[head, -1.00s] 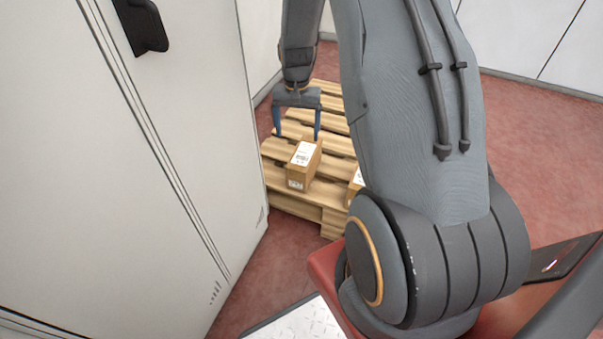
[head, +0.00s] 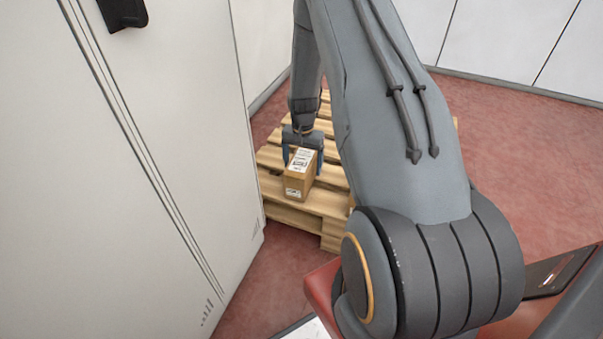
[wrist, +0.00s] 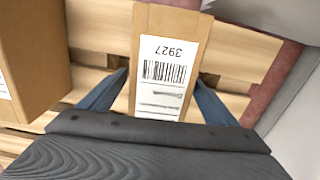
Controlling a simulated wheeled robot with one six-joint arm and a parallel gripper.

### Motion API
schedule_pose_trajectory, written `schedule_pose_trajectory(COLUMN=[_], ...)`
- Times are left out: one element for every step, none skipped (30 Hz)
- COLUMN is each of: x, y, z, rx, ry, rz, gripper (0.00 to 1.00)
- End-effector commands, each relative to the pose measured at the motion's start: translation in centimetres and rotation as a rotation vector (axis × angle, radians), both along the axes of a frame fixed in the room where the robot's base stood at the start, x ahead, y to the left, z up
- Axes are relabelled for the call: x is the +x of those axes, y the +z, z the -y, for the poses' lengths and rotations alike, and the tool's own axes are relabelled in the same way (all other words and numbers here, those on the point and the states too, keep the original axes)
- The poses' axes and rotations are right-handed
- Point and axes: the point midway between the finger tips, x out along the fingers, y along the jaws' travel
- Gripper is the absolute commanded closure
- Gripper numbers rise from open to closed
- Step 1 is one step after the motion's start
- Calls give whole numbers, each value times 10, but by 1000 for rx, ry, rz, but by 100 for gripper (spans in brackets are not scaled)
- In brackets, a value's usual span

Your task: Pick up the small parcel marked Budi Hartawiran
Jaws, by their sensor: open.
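A small brown parcel (head: 296,188) with a white label stands on the wooden pallet (head: 325,205) in the head view. In the wrist view the parcel (wrist: 143,22) is in the middle, its label turned upside down. The label shows a barcode and the number 3927; I cannot read a name on it. My gripper (head: 302,160) is open, directly at the parcel. In the wrist view my gripper (wrist: 161,82) has one blue finger on each side of the parcel, with a small gap at least on the right. Whether the left finger touches is unclear.
A larger brown box (wrist: 30,60) stands close on the left in the wrist view; my arm hides it in the head view. A tall pale cabinet (head: 150,150) stands left of the pallet. Red floor (head: 510,150) lies open to the right.

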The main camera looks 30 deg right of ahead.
Motion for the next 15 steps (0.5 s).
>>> schedule_pose_trajectory(x=[0,0,0,0,0,0,0,0,0,0,0,0,0,0,0], y=[-10,-14,-17,-18,-19,-19,-19,-18,-18,-18,-18,-18,-18,-18,-18], z=[0,0,0,0,0,0,0,0,0,0,0,0,0,0,0], rx=[1,1,0,1,0,-1,-1,-1,-1,-1,-1,0,0,0,0], ry=[0,0,0,0,0,0,0,0,0,0,0,0,1,1,1], rz=[-2,-2,-1,-1,0,1,1,1,1,1,1,0,0,0,0], gripper=[17,17,17,17,17,17,17,17,17,17,19,26,31,36,43])
